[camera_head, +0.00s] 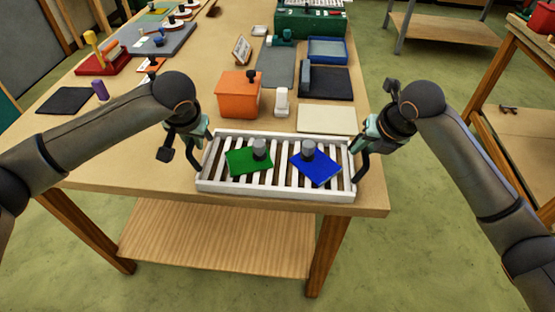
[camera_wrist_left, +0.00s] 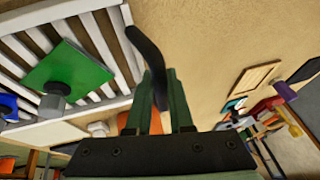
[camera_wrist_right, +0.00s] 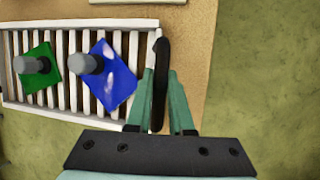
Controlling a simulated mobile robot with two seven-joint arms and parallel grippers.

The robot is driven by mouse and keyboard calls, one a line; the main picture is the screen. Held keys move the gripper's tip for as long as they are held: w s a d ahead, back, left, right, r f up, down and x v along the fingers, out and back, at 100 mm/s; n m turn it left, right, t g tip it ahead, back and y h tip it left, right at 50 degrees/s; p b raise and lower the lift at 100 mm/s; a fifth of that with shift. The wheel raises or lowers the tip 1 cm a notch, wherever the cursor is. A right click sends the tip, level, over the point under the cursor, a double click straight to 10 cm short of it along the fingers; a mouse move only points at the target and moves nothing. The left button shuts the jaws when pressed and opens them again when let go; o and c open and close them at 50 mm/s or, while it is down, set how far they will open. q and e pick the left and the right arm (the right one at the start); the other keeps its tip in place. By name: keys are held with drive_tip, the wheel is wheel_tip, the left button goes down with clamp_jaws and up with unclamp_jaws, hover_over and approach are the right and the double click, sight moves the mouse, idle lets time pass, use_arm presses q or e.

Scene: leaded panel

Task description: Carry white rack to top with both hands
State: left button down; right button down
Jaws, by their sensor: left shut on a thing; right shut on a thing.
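The white rack (camera_head: 277,190) is a slatted tray at the front edge of the wooden table. It carries a green piece (camera_head: 249,163) and a blue piece (camera_head: 316,168), each with a grey knob. My left gripper (camera_head: 198,150) is shut on the rack's dark handle at its left end; the handle also shows in the left wrist view (camera_wrist_left: 146,48). My right gripper (camera_head: 366,147) is shut on the dark handle at the right end, seen in the right wrist view (camera_wrist_right: 162,65). I cannot tell whether the rack touches the table.
Behind the rack stand an orange box (camera_head: 238,97), a small white bottle (camera_head: 282,101) and a cream board (camera_head: 326,119). Further back are a dark tray (camera_head: 325,83), a blue tray (camera_head: 327,50) and a green case (camera_head: 309,21). A lower shelf (camera_head: 215,238) lies under the tabletop.

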idle(0.3)
use_arm(q)
drive_tip(key=shift+w+r, duration=0.15)
drive_tip(key=shift+r, duration=0.15)
use_arm(e)
drive_tip(key=shift+w+r, duration=0.2)
drive_tip(key=shift+r, duration=0.15)
